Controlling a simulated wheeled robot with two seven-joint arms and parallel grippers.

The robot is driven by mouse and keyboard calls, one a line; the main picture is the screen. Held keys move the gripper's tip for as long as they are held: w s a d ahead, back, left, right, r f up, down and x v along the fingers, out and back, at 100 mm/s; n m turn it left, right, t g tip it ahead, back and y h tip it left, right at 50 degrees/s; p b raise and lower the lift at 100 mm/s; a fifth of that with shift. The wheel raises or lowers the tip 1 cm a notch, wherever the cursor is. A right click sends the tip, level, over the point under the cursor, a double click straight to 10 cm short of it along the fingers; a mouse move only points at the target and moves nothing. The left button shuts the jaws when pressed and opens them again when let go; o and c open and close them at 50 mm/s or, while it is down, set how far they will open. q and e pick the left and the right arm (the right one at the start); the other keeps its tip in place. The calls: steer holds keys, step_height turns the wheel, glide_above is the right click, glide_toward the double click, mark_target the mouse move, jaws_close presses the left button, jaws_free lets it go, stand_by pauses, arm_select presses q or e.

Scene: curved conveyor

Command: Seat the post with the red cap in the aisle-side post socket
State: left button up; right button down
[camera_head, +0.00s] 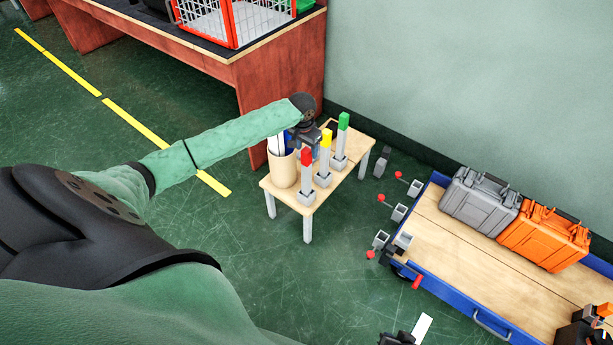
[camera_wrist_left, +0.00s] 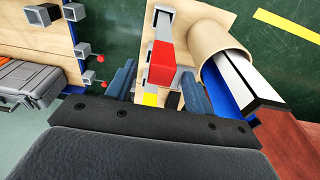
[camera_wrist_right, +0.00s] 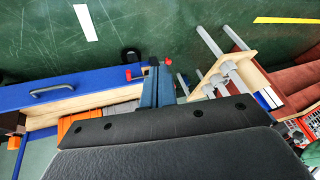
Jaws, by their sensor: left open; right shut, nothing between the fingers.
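The post with the red cap (camera_head: 306,157) stands upright in a grey holder on a small wooden table. My left gripper (camera_head: 305,132) is open over that table, close to the red-capped post. In the left wrist view the red cap (camera_wrist_left: 162,62) shows between the spread fingers (camera_wrist_left: 158,88), with no visible contact. Several grey square sockets (camera_head: 399,212) with red knobs line the near end of the blue-edged cart; I cannot tell which is the aisle-side one. My right gripper (camera_wrist_right: 155,72) is shut and empty; only a little shows at the bottom of the head view (camera_head: 398,338).
Posts with a yellow cap (camera_head: 326,138) and a green cap (camera_head: 343,121) stand beside the red one. A tan cylinder (camera_head: 283,170) holds white and blue pieces. The cart (camera_head: 480,255) carries grey (camera_head: 480,200) and orange (camera_head: 548,238) cases. Open green floor lies between table and cart.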

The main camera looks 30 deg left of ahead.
arm_select(q)
steer(key=f, duration=0.4)
steer(key=shift+w, duration=0.25)
steer(key=shift+a+f, duration=0.1)
steer(key=shift+f, duration=0.35)
arm_select(e)
step_height(320, 180, up, 2)
steer(key=shift+s, duration=0.1)
arm_select(q)
steer(key=shift+c, duration=0.4)
jaws_close()
